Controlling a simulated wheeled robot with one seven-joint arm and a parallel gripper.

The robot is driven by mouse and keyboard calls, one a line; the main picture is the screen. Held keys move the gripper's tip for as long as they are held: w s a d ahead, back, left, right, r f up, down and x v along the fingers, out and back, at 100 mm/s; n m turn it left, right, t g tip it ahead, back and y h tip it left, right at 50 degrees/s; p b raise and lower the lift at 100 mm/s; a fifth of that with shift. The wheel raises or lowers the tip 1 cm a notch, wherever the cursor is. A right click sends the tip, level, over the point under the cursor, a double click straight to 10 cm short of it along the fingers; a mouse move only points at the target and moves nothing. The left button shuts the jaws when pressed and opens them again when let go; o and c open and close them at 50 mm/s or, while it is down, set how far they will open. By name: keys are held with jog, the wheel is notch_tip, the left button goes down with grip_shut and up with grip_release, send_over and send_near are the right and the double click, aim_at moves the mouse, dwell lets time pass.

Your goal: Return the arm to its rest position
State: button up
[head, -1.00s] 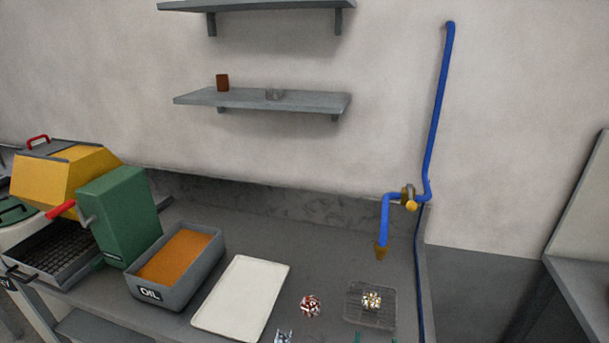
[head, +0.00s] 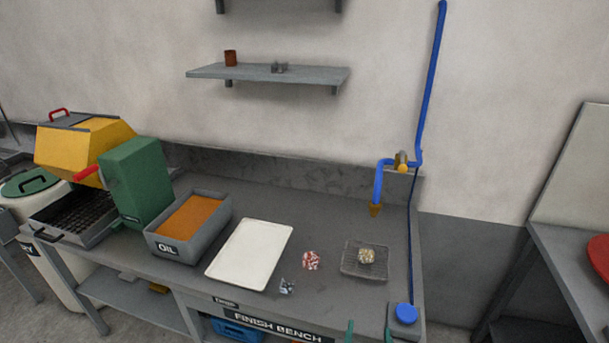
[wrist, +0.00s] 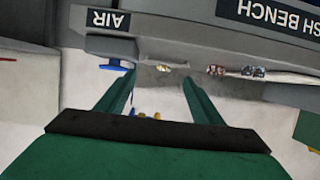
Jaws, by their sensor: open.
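My gripper (head: 369,332) shows only as two green fingertips at the bottom edge of the head view, in front of the finish bench (head: 330,290). In the wrist view my gripper (wrist: 160,80) has its two green fingers spread apart, with nothing between them. It faces the bench's front edge with the AIR label (wrist: 108,20) and appears clear of it. The rest of my arm is out of the head view.
On the bench are a wire rack (head: 378,269) holding a pale gold coil (head: 366,256), a red-and-white coil (head: 311,260), a silver-blue coil (head: 287,287), a white tray (head: 220,268), an oil bin (head: 160,258) and a blue knob (head: 405,314). A blue pipe (head: 431,80) runs up the wall.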

jog(key=s+a+f, duration=0.6)
jog(key=s, duration=0.2)
jog(key=s+a+n+t+y, duration=0.1)
jog(key=s+a, duration=0.3)
jog(key=s, duration=0.8)
jog(key=s+a+r+n+y, duration=0.1)
jog(key=s+a, duration=0.4)
jog(key=s, duration=0.7)
jog(key=shift+a+r+n+t+y, duration=0.3)
jog(key=shift+n+t+y, duration=0.15)
jog(key=shift+y, duration=0.25)
